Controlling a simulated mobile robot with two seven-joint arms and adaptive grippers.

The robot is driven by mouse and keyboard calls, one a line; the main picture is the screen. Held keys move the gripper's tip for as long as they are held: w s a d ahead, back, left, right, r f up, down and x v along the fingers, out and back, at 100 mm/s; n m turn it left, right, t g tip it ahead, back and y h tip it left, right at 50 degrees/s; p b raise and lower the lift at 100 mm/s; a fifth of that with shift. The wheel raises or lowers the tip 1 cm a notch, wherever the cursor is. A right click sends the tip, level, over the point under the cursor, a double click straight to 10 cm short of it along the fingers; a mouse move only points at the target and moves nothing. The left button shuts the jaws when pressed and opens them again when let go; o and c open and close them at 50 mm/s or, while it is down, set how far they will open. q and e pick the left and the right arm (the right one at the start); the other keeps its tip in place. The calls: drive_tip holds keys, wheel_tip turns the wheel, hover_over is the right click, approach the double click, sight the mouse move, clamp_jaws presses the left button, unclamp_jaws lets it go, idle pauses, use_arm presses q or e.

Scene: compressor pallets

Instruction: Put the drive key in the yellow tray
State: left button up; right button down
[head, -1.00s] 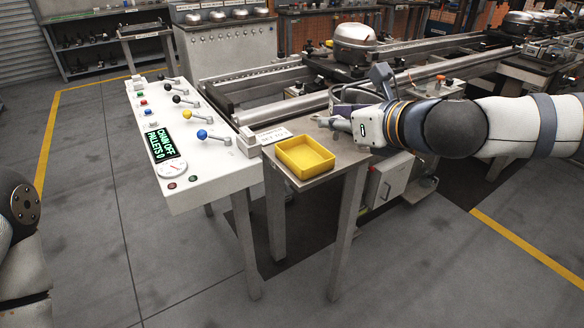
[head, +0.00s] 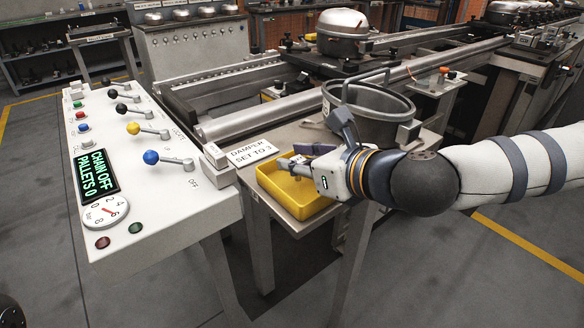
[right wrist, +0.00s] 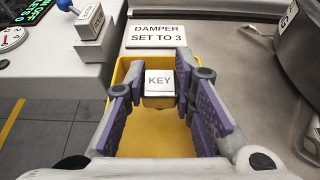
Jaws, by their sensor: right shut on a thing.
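The yellow tray (head: 288,200) sits on a small metal table beside the white control panel. It also shows in the right wrist view (right wrist: 150,143). My right gripper (head: 292,163) is over the tray, with its fingers pointing left. In the right wrist view its purple-padded fingers (right wrist: 160,88) are shut on the drive key (right wrist: 159,82), a small block labelled KEY. The key is above the far part of the tray; I cannot tell how high. In the head view the fingers mostly hide the key. My left gripper is out of view.
A "DAMPER SET TO 3" card (head: 251,153) lies beside the tray. A round grey metal pot (head: 372,101) stands behind my right gripper. The control panel (head: 165,205), with several coloured levers, is to the left. Rails run behind the table.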

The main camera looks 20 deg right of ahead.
drive_tip(key=shift+s+f, duration=0.15)
drive_tip(key=shift+f, duration=0.75)
drive_tip(key=shift+s+r, duration=0.15)
drive_tip(key=shift+r, duration=0.25)
drive_tip(key=shift+f, duration=0.2)
drive_tip(key=c, duration=1.8)
unclamp_jaws()
drive_tip(key=shift+f, duration=0.1)
drive_tip(key=o, duration=0.5)
drive_tip(key=shift+c, duration=0.2)
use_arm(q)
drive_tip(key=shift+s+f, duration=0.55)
